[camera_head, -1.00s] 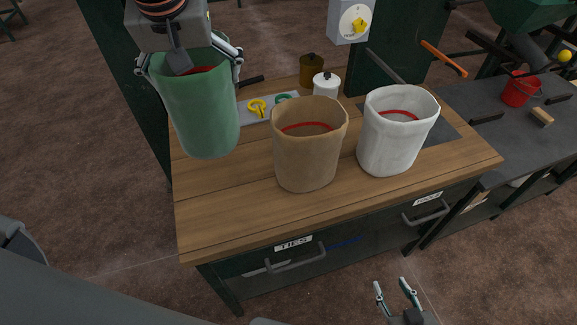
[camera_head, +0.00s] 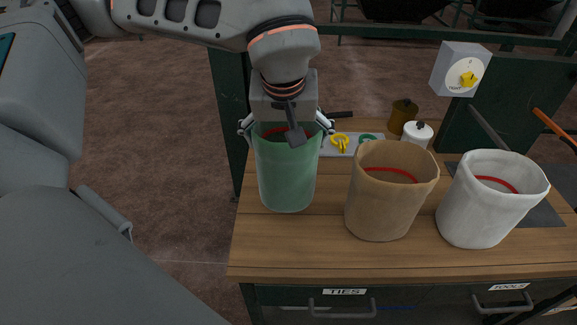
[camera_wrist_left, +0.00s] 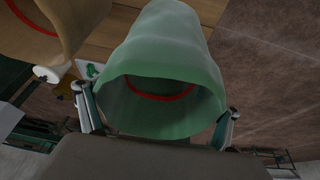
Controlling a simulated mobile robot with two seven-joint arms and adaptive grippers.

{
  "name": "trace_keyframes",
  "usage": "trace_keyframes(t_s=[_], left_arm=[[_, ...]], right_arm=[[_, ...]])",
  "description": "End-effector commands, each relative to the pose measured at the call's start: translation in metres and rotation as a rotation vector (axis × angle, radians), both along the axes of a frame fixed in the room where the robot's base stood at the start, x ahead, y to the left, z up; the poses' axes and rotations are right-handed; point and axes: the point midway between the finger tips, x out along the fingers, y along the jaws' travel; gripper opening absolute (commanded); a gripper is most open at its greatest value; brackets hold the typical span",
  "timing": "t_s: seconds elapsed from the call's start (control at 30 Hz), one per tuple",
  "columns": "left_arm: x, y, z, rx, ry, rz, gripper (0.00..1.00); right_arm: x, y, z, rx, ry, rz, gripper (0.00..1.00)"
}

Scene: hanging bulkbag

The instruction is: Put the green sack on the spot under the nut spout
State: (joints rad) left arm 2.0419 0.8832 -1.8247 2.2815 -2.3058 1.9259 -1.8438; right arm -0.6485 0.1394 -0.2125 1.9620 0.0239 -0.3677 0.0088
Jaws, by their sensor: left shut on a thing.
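The green sack (camera_head: 286,178) hangs upright from my left gripper (camera_head: 287,128) at the left end of the wooden bench. The gripper's fingers are on opposite sides of the sack's rim. In the left wrist view the sack (camera_wrist_left: 165,60) fills the middle, mouth toward the camera with a red ring inside, and the fingers of the left gripper (camera_wrist_left: 160,122) flank it. Whether its base touches the bench top is hard to tell. My right gripper is out of view now. No nut spout can be made out.
A brown sack (camera_head: 388,205) and a white sack (camera_head: 482,212) stand on the bench (camera_head: 300,250) to the right. Behind them are a brown pot (camera_head: 403,117), a white pot (camera_head: 417,134), a grey tray (camera_head: 367,150) with yellow and green ties, and a dial box (camera_head: 461,70).

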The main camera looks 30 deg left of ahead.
Motion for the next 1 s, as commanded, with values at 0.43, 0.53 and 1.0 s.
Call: trace_keyframes(t_s=[0.43, 0.53, 1.0], left_arm=[[0.000, 0.000, -0.046, 0.000, 0.002, -0.002, 0.56], [-0.001, 0.000, -0.061, 0.001, 0.004, -0.002, 0.56], [0.000, 0.000, -0.072, 0.000, 0.000, -0.001, 0.92]], right_arm=[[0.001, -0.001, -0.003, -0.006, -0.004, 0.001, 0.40], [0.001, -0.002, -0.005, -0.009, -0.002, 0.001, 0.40], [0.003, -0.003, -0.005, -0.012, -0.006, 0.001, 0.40]])
